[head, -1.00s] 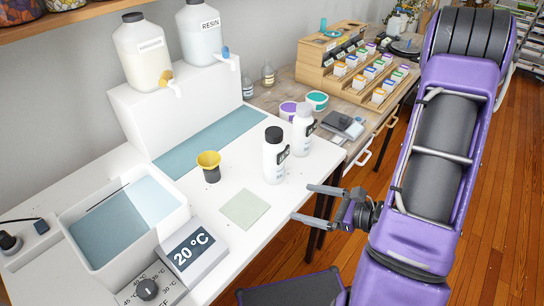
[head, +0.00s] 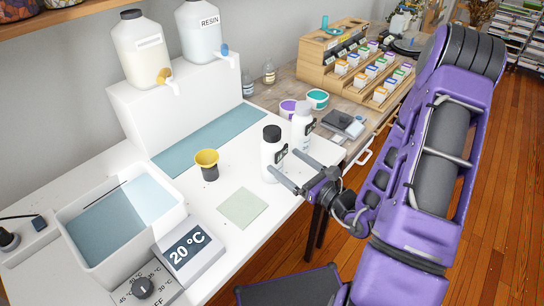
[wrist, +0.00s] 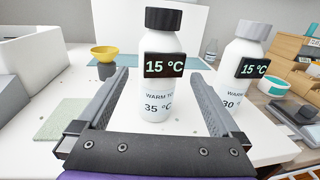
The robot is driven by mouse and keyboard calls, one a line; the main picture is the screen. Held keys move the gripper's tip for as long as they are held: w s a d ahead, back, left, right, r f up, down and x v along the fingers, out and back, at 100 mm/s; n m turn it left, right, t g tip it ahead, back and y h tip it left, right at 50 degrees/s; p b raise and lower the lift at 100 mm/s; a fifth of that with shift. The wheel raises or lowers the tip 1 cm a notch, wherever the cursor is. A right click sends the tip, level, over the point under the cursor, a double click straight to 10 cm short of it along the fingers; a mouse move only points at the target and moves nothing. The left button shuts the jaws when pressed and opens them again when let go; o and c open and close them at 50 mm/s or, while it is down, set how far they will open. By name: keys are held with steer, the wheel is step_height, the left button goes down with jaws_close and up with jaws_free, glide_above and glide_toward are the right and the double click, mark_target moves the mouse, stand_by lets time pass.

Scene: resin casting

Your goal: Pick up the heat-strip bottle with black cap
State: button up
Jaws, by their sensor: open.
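The white bottle with a black cap (head: 272,158) stands upright near the table's right edge. In the wrist view the black-capped bottle (wrist: 163,95) has a dark heat strip reading 15 °C, above "WARM TO 35 °C". A similar bottle with a light cap (head: 302,125) stands just behind and right of it; its strip also reads 15 °C. My gripper (head: 286,162) is open and level, with its fingers pointing at the black-capped bottle. In the wrist view the bottle appears between the two fingers, with gaps on both sides; how deep it sits between them is unclear.
A yellow cup (head: 207,160) and a pale green mat (head: 242,208) lie to the left. A water bath (head: 78,232) with a 20 °C display (head: 188,249) stands front left. Purple and teal tubs (head: 317,99) are behind the bottles.

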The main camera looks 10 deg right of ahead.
mark_target(272, 150)
steer(key=shift+x, duration=3.2)
steer(key=shift+r, duration=0.2)
steer(key=shift+s, duration=0.1)
jaws_close()
steer(key=shift+r, duration=0.1)
